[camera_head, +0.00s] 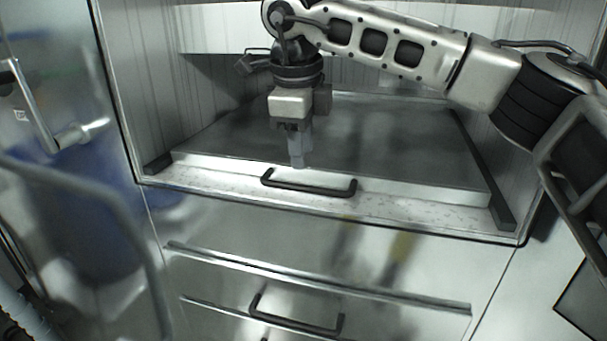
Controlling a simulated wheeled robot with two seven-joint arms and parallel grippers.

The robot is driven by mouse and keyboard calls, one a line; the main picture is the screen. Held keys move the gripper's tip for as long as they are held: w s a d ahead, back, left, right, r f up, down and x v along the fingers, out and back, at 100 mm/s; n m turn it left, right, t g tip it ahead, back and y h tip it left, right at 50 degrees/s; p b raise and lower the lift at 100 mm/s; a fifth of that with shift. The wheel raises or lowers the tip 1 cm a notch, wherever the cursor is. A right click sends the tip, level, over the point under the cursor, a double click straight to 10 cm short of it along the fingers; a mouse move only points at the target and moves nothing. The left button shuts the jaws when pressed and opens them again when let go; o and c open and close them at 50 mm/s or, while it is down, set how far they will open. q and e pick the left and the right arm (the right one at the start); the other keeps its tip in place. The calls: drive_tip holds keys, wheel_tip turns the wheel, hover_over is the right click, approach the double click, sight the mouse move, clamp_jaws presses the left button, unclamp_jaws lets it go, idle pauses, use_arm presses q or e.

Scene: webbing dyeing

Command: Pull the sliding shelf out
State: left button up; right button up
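The sliding shelf (400,150) is a flat grey metal tray inside an open steel cabinet bay. Its pale front edge lies at the bay's opening. A dark bar handle (308,187) is fixed to that front edge. My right gripper (299,160) points down just above and behind the left part of the handle, its fingers close together over the shelf's front edge. From this view I cannot tell whether it touches the handle or whether a gap is left between the fingers. My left gripper is not in view.
Dark rails (482,170) run along the bay's sides. Below are steel drawers with another dark handle (296,315). A door with a metal handle (40,115) stands at the left. A pale panel (220,28) crosses the top of the bay.

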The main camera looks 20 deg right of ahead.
sight(304, 186)
drive_tip(key=f, duration=0.4)
drive_tip(key=w+f, duration=0.1)
drive_tip(key=f, duration=0.1)
drive_tip(key=shift+d+f+p, duration=0.15)
drive_tip(key=shift+d+p, duration=0.15)
clamp_jaws()
